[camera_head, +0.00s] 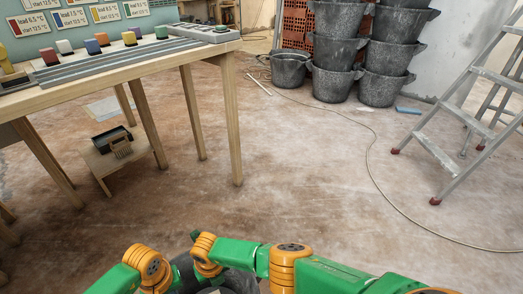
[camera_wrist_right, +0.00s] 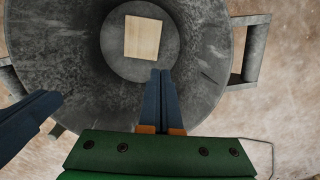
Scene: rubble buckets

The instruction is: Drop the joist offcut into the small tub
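A pale wooden block, the joist offcut (camera_wrist_right: 143,37), lies flat on the floor of a round dark grey tub (camera_wrist_right: 75,55) in the right wrist view. In the head view the tub (camera_head: 238,281) shows only in part at the bottom edge, behind my arms. My right gripper (camera_wrist_right: 163,72) is over the tub, its two dark blue fingers together with nothing between them, apart from the block. Dark blue fingers of my left gripper (camera_wrist_right: 52,95) reach in from the left over the tub's rim; they look closed together and empty.
A wooden workbench (camera_head: 150,66) with coloured blocks stands at the left, a low stand (camera_head: 120,158) beneath it. Stacked grey buckets (camera_head: 335,52) stand at the back and a stepladder (camera_head: 440,155) at the right. A cable (camera_head: 368,160) crosses the otherwise open floor.

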